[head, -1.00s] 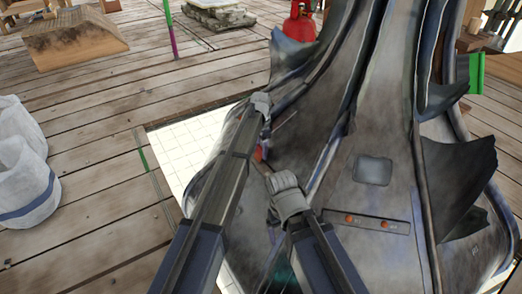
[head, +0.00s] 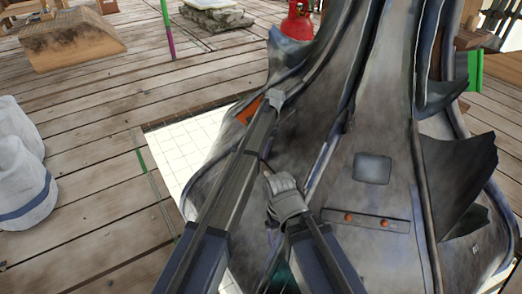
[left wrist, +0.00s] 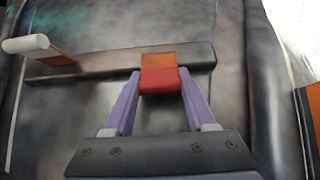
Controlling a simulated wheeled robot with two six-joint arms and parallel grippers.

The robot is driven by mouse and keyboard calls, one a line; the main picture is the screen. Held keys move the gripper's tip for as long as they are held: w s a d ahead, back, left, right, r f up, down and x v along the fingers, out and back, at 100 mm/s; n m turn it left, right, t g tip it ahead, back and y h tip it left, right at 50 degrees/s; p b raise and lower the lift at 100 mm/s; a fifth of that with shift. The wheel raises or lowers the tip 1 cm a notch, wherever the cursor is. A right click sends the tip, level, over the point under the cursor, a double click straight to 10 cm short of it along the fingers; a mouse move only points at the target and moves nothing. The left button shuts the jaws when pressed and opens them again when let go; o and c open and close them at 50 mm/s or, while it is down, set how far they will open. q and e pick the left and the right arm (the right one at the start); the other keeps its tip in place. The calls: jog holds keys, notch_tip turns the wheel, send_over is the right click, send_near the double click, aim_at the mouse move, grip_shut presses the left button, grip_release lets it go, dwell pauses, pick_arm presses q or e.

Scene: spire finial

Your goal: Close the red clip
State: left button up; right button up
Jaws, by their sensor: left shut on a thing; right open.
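The red clip (left wrist: 159,80) shows in the left wrist view, a red block with an orange upper part on a dark metal bar (left wrist: 105,63). My left gripper (left wrist: 158,88) has its purple fingers on either side of the clip and is shut on it. In the head view the left arm reaches up against the grey metal finial (head: 390,130), and its fingers and the clip are hidden. My right gripper (head: 284,193) is in front of the finial, below the end of the left arm. It is open, though its fingertips are hard to make out.
An orange piece (head: 248,110) sits beside the left arm; another orange strip with a white cylinder (left wrist: 25,44) is at the bar's left. A riveted bar (head: 365,219) and torn metal flaps are on the finial. White sacks (head: 22,170) and a red canister (head: 298,22) stand on planks.

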pick_arm(q)
jog(key=o, duration=1.4)
jog(key=shift+c, duration=0.2)
jog(key=shift+r, duration=0.1)
jog(key=p+v, duration=0.7)
jog(key=shift+r+p, duration=0.35)
jog(key=shift+f, duration=0.1)
